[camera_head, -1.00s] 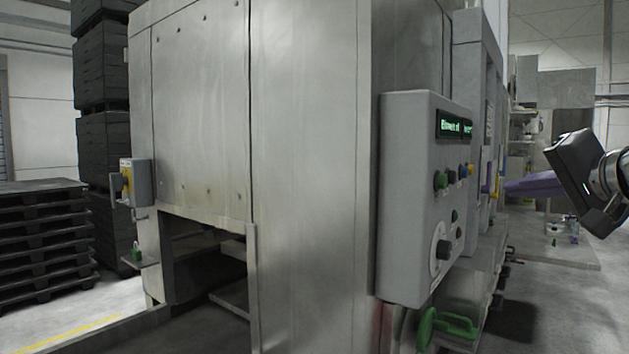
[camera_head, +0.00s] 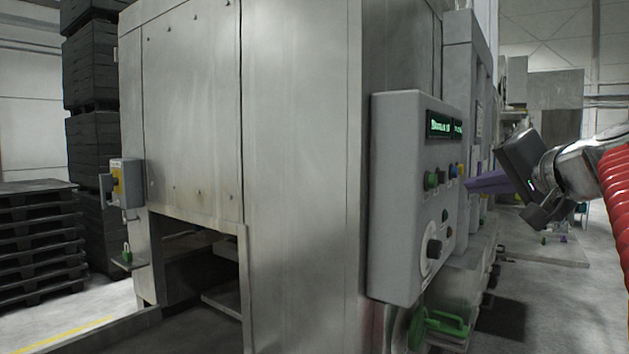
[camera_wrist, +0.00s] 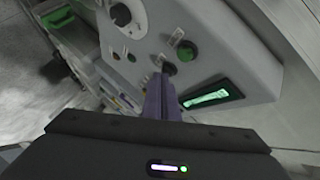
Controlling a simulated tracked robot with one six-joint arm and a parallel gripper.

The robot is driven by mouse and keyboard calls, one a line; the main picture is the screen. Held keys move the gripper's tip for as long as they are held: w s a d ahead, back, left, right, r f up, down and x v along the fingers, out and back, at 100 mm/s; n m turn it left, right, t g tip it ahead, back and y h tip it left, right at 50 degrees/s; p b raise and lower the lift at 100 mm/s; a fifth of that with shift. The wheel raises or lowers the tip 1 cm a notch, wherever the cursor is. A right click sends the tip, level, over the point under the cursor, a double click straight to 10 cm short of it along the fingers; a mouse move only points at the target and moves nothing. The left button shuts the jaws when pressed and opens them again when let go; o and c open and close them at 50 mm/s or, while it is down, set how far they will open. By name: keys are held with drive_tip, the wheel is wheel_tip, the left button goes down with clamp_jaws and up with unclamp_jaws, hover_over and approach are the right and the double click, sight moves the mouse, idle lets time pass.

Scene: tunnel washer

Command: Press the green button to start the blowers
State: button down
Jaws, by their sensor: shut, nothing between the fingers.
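The grey control panel (camera_head: 398,205) is fixed to the side of the steel machine and has a lit green display (camera_head: 445,126). The green button (camera_head: 431,180) is leftmost in the row below the display. A black button (camera_head: 442,177), a blue button (camera_head: 453,171) and a yellow button sit to its right. My gripper (camera_head: 468,186) is shut and empty, its purple fingers near the right end of this row. In the wrist view the fingertips (camera_wrist: 158,76) lie beside the black button (camera_wrist: 168,68), with the green button (camera_wrist: 187,50) up and right. Contact cannot be told.
A dark rotary knob (camera_head: 434,249) sits low on the panel. The steel machine (camera_head: 300,180) fills the left and middle. Open floor (camera_head: 545,300) lies to the right.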

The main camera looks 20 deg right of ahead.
drive_tip(key=shift+w+a, duration=0.55)
drive_tip(key=shift+w, duration=0.2)
drive_tip(key=shift+w+a, duration=0.55)
drive_tip(key=shift+w, duration=0.15)
drive_tip(key=shift+w+a, duration=0.6)
drive_tip(key=shift+w, duration=0.05)
idle(2.2)
idle(0.4)
drive_tip(key=shift+s+d, duration=0.6)
drive_tip(key=shift+s, duration=0.15)
drive_tip(key=shift+s+d, duration=0.75)
drive_tip(key=shift+s, duration=0.25)
drive_tip(key=shift+s+d, duration=0.75)
drive_tip(key=shift+s, duration=0.2)
